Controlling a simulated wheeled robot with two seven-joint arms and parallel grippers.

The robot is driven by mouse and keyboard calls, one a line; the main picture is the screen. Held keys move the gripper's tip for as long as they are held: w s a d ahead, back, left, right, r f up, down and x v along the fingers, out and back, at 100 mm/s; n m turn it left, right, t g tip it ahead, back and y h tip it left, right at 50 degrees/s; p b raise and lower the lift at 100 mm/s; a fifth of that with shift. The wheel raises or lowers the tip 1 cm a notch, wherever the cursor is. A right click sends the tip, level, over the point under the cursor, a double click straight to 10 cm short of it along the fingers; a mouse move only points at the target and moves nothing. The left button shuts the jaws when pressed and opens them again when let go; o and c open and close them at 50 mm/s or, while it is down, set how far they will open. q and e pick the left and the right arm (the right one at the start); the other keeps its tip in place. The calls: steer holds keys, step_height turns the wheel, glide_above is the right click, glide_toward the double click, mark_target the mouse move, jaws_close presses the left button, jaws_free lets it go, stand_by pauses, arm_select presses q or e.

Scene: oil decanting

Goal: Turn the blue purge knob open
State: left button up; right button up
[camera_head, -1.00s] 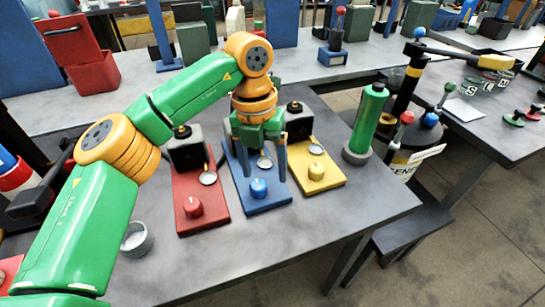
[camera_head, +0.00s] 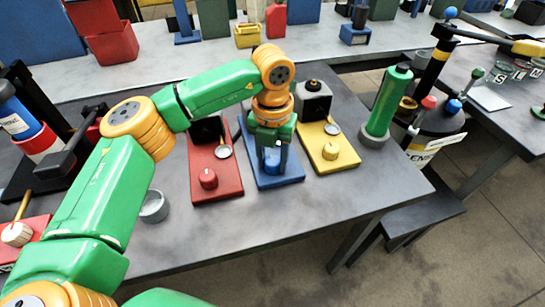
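The blue purge knob (camera_head: 272,158) stands on a blue base plate (camera_head: 286,180), between a red and a yellow one. My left gripper (camera_head: 272,165) points down over the plate with one finger on each side of the knob. The fingers look close against the knob's sides, and it fills the gap between them. The gripper hides the upper part of the blue station and some of the knob, so its turn angle cannot be read. My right gripper is not in view.
The red plate (camera_head: 228,185) with its red knob (camera_head: 208,178) is close on the left. The yellow plate (camera_head: 344,163) with its yellow knob (camera_head: 330,151) is on the right. A green cylinder (camera_head: 386,100) stands farther right.

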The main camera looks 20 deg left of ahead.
arm_select(q)
jaws_close()
steer(key=m, duration=0.8)
steer(key=shift+w+r+m, duration=0.1)
steer(key=shift+m, duration=0.3)
steer(key=m, duration=0.4)
steer(key=shift+m, duration=2.5)
steer(key=shift+a, duration=0.1)
steer(key=o, duration=0.9)
jaws_free()
